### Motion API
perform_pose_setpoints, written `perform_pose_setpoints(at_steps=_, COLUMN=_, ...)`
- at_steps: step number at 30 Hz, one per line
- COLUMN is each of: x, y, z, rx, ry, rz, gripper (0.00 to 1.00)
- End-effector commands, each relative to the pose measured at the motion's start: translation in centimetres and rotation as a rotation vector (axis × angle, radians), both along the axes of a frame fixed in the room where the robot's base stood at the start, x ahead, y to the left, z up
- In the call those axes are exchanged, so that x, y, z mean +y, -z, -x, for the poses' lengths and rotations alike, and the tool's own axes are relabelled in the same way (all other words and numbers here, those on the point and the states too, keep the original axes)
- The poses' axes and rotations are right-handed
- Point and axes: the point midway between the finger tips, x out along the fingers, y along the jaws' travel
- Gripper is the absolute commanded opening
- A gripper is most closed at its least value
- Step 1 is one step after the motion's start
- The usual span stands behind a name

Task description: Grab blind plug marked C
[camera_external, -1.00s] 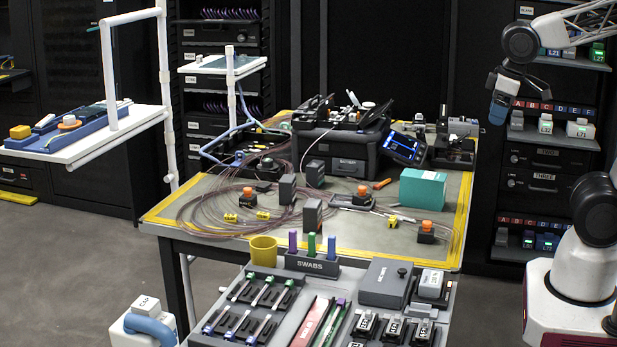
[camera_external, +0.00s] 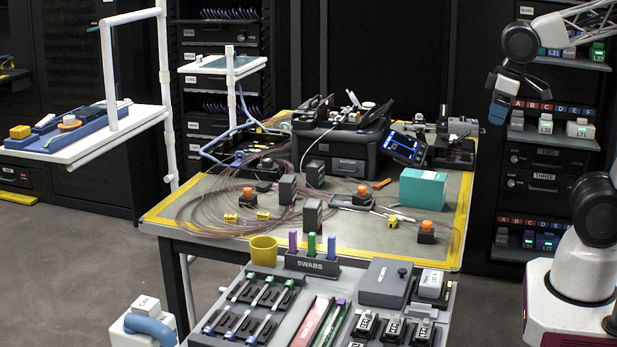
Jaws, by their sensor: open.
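My gripper (camera_external: 497,106) hangs at the upper right in front of the dark rack, pointing down with nothing visible in it. It is open, though its fingers are small and dark here. I cannot pick out a blind plug marked C; the small markings are too fine to read. A row of lettered red and blue tags (camera_external: 553,106) runs along the rack just right of my gripper. Below it, a white-topped block (camera_external: 545,124) and a wider white block (camera_external: 581,128) sit on a shelf. A second lettered row (camera_external: 535,222) is lower on the rack.
A workbench (camera_external: 350,235) carries a black splicing machine (camera_external: 345,145), a teal box (camera_external: 423,188), grey blocks and looped fibres. In front, a grey tray holds a swab holder (camera_external: 312,264), clips and labelled parts. A yellow cup (camera_external: 263,249) stands beside the swabs.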

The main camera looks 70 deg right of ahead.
Motion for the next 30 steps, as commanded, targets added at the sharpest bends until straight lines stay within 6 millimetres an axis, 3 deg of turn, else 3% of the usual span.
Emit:
perform_pose_setpoints(at_steps=4, x=0.0, y=0.0, z=0.0, rx=0.0, ry=0.0, rz=0.0, gripper=0.71)
perform_pose_setpoints(at_steps=7, x=0.0, y=0.0, z=0.0, rx=0.0, ry=0.0, rz=0.0, gripper=0.84)
perform_pose_setpoints(at_steps=20, x=-0.2, y=-0.1, z=-0.6, rx=0.007, ry=-0.014, rz=0.017, gripper=0.84)
perform_pose_setpoints(at_steps=26, x=-0.8, y=-0.4, z=-3.0, rx=0.036, ry=-0.071, rz=0.08, gripper=0.84)
perform_pose_setpoints(at_steps=30, x=-1.6, y=-0.5, z=-5.8, rx=0.069, ry=-0.136, rz=0.151, gripper=0.84)
